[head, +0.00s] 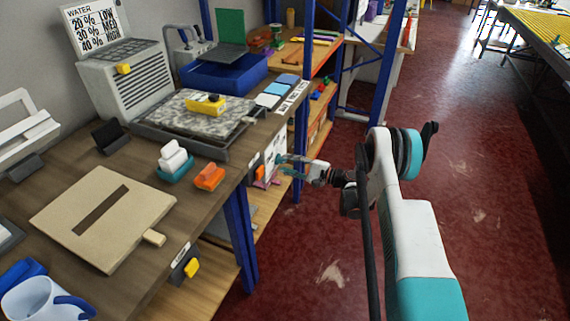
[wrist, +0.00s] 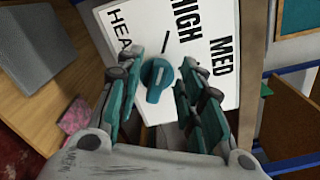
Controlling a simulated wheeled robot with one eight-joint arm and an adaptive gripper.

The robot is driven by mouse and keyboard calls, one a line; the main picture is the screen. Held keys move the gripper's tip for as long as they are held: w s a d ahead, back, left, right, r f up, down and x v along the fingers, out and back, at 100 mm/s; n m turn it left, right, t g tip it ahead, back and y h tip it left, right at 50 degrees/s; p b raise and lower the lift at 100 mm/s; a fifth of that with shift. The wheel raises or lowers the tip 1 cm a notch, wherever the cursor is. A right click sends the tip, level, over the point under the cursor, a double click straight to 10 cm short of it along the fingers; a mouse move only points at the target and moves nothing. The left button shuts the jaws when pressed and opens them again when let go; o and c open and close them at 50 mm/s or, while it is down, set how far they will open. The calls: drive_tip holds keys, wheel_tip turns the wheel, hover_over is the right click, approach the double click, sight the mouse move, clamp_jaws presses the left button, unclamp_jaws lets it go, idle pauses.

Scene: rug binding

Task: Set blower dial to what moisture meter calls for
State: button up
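A teal dial (wrist: 158,80) sits on a white panel (wrist: 205,25) printed HIGH, MED and a partly cut-off word starting HEA. A short black mark lies above the dial; I cannot tell its exact setting. My gripper (wrist: 160,103) is open, with its teal fingers on either side of the dial; contact is unclear. In the head view my gripper (head: 283,161) is at the panel (head: 274,151) on the bench front. A yellow moisture meter (head: 206,104) lies on a speckled grey rug piece; its reading is too small to read. A WATER card (head: 94,25) lists 20% LOW, 30% MED, 40% HIGH.
A grey louvred box (head: 135,85) stands beneath the card. The bench holds a beige board (head: 100,215), an orange object (head: 209,176) and a blue tray (head: 222,74). Blue rack posts (head: 303,105) stand close to my gripper. The red floor at right is open.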

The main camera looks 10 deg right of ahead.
drive_tip(key=v, duration=1)
